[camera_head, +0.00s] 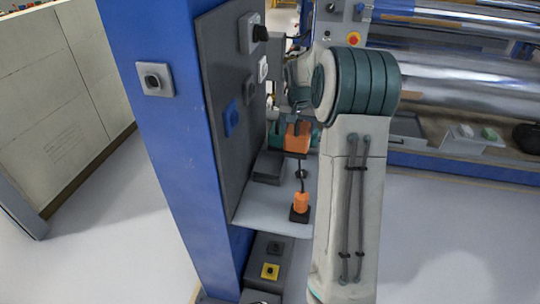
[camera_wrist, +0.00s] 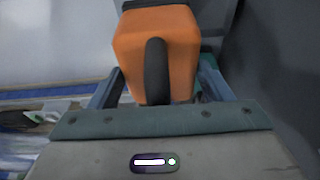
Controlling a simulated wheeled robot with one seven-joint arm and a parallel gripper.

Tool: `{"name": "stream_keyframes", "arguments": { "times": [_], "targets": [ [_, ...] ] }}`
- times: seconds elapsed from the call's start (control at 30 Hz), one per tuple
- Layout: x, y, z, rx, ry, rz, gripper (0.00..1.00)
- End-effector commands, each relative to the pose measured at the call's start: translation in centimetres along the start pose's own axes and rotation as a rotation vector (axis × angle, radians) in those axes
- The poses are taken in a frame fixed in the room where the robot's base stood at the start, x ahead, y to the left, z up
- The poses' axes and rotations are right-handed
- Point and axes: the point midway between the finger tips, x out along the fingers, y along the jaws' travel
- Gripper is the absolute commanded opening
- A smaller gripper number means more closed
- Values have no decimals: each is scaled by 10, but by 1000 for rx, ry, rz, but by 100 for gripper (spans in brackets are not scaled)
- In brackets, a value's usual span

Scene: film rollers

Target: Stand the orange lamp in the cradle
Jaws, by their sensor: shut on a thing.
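The orange lamp (camera_head: 297,138) hangs upright above the grey shelf on the blue column. In the wrist view it is a large orange block (camera_wrist: 183,48) with a dark curved handle facing my camera and a dark part at its top edge. My gripper (camera_wrist: 157,88) is shut on it, with one finger on each side. In the head view my gripper (camera_head: 300,122) is partly hidden by my arm. A dark grey open-looking box (camera_head: 268,167), possibly the cradle, sits on the shelf just left of and below the lamp. I cannot tell whether the lamp touches it.
The shelf (camera_head: 255,208) also holds a small orange-and-black item (camera_head: 300,203) near its right front edge. A dark panel (camera_head: 235,75) with switches rises behind the shelf's left side. Large metal rollers (camera_head: 450,70) stand to the right.

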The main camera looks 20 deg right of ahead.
Motion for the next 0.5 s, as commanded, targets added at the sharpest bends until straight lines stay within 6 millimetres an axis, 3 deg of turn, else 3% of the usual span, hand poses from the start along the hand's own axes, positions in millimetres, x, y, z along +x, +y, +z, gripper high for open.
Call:
{"name": "stream_keyframes", "arguments": {
  "times": [0.1,0.3,0.5],
  "targets": [
    [14,-30,3,-7,-1,-2,10],
    [38,-70,7,-5,0,-2,10],
    [52,-91,9,-1,2,-1,10]
  ]
}}
